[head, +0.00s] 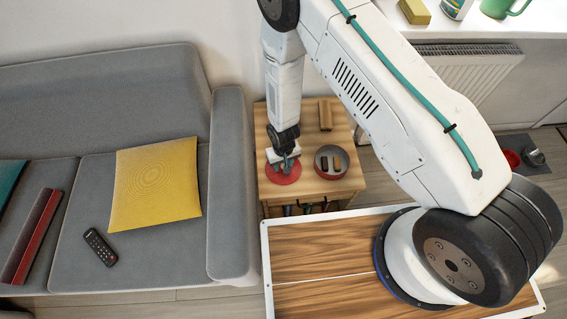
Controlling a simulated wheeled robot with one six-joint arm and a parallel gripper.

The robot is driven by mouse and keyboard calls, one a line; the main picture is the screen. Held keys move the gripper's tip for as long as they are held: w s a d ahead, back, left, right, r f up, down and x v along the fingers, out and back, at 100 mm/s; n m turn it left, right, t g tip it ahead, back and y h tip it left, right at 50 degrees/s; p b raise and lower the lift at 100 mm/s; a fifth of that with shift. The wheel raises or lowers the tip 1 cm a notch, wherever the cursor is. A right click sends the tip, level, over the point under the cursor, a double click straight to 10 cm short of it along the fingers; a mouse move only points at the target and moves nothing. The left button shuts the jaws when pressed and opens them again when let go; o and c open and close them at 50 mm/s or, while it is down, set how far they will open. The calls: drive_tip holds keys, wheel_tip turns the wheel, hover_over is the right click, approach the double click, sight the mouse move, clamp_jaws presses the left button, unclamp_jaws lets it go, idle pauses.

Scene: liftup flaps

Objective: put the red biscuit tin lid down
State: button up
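The round red biscuit tin lid (283,176) is at the left side of the small wooden side table, at or just above its top. My gripper (284,164) points down right over the lid, its fingertips at the middle of it. The view is too small to tell whether the fingers are closed on the lid. The open round tin (331,174) stands to the right of the lid, with a dark and a tan item inside. The lid and the tin are apart.
The wooden side table (351,182) also bears a brown block (325,115) at the back. The grey sofa armrest (232,180) rises close on the left. The table's front right corner is bare. A radiator (470,70) is at the back right.

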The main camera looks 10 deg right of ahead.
wheel_tip(320, 180, up, 12)
drive_tip(key=shift+r, duration=0.2)
idle(0.4)
drive_tip(key=d+r, duration=0.4)
drive_tip(key=r, duration=0.7)
drive_tip(key=d+r+m, duration=0.1)
drive_tip(key=d+r, duration=0.3)
drive_tip(key=r, duration=0.6)
drive_tip(key=d+r, duration=0.3)
drive_tip(key=r, duration=0.8)
drive_tip(key=s+d+r, duration=0.3)
drive_tip(key=s+r, duration=0.2)
drive_tip(key=s, duration=0.2)
drive_tip(key=s+d+r+m, duration=0.1)
drive_tip(key=s+d+r, duration=0.3)
drive_tip(key=s, duration=0.4)
drive_tip(key=s+d+r+m+t, duration=0.1)
drive_tip(key=s+d+r, duration=0.2)
drive_tip(key=s+r, duration=0.4)
drive_tip(key=shift+s+d, duration=0.15)
drive_tip(key=shift+s, duration=0.05)
